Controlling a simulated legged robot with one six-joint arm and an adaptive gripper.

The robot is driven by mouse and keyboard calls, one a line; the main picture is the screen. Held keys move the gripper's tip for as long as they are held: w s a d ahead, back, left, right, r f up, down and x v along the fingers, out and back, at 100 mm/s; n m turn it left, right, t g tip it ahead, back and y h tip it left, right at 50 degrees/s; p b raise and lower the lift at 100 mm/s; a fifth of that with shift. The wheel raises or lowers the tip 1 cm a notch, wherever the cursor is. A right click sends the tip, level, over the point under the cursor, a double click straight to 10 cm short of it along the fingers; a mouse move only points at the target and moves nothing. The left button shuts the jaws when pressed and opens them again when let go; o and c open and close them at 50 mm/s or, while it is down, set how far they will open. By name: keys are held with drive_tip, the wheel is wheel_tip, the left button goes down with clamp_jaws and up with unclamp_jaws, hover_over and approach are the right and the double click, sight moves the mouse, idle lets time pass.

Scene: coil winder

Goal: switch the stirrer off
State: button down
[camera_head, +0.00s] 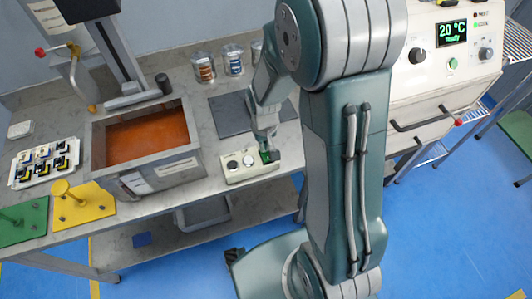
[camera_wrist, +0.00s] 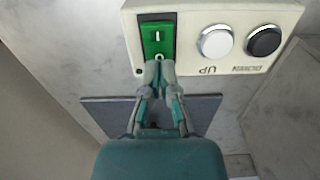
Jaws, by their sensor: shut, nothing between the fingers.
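A cream control box (camera_head: 248,166) lies on the front part of the grey bench, right of the tank. In the wrist view, the box (camera_wrist: 290,52) carries a green rocker switch (camera_wrist: 158,36) marked I and O, a white button (camera_wrist: 215,41) labelled UP and a black button (camera_wrist: 263,41) beside it. My gripper (camera_wrist: 160,66) is shut and empty, its tips at the O end of the green rocker. I cannot tell whether they touch it. In the head view, my gripper (camera_head: 267,148) reaches down over the right end of the box and partly hides the switch.
A tank of orange-brown liquid (camera_head: 190,170) with a stand stands left of the box. A dark mat (camera_head: 230,115) lies behind it. Several jars (camera_head: 234,60) stand at the back. A tray of small parts (camera_head: 45,162) and yellow (camera_head: 98,205) and green (camera_head: 32,225) plates are at left. An oven-like unit (camera_head: 425,85) is at right.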

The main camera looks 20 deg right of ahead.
drive_tip(key=shift+r, duration=3.05)
drive_tip(key=shift+r, duration=0.35)
drive_tip(key=s+r+t, duration=0.2)
drive_tip(key=s+r, duration=0.5)
drive_tip(key=r, duration=0.2)
drive_tip(key=s+r+t, duration=0.3)
drive_tip(key=s+r, duration=0.4)
drive_tip(key=r, duration=0.3)
drive_tip(key=shift+r+t, duration=0.15)
drive_tip(key=shift+t, duration=0.15)
